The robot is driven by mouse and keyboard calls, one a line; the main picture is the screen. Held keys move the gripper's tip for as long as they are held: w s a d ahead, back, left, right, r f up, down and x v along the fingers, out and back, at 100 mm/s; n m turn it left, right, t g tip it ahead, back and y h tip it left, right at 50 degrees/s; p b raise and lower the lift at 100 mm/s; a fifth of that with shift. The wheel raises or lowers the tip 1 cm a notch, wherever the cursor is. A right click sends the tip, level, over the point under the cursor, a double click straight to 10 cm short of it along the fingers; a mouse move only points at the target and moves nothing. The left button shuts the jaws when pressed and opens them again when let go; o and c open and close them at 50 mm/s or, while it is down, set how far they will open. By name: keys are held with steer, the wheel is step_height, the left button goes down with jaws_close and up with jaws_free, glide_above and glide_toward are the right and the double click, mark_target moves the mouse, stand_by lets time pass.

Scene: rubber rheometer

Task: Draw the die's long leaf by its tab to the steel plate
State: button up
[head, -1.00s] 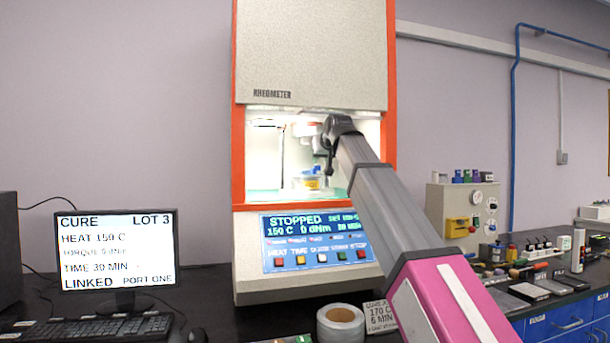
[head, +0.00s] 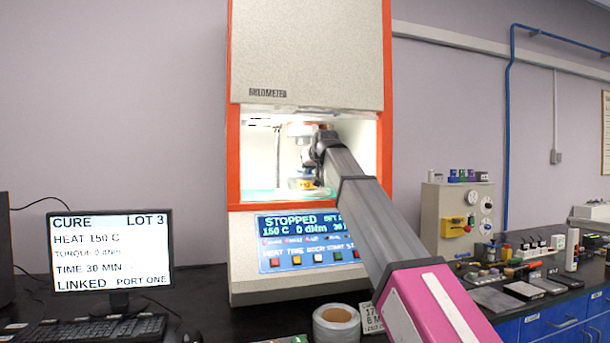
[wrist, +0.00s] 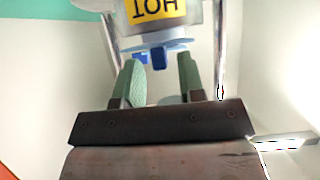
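The die (wrist: 197,12) in the rheometer's lit chamber bears a yellow HOT label, upside down in the wrist view. A thin light-blue leaf (wrist: 174,44) shows at its edge, with a darker blue tab (wrist: 152,58) pointing toward my gripper. My gripper (wrist: 160,68) is open, with one green finger on each side of the tab's line and a gap to both. I cannot tell how far the fingertips reach past the tab. In the head view my arm hides most of the gripper. A flat grey plate (head: 495,299), possibly the steel plate, lies on the right bench.
The rheometer's orange frame (head: 233,150) and panel (head: 310,242) border the chamber opening. A tape roll (head: 337,318) and a sign stand in front. A monitor (head: 110,250) is at left. Several small blocks and tools crowd the right bench.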

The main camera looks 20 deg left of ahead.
jaws_close()
steer(key=shift+r, duration=0.2)
steer(key=shift+r, duration=0.3)
stand_by(0.7)
steer(key=shift+r, duration=0.15)
steer(key=shift+r, duration=0.45)
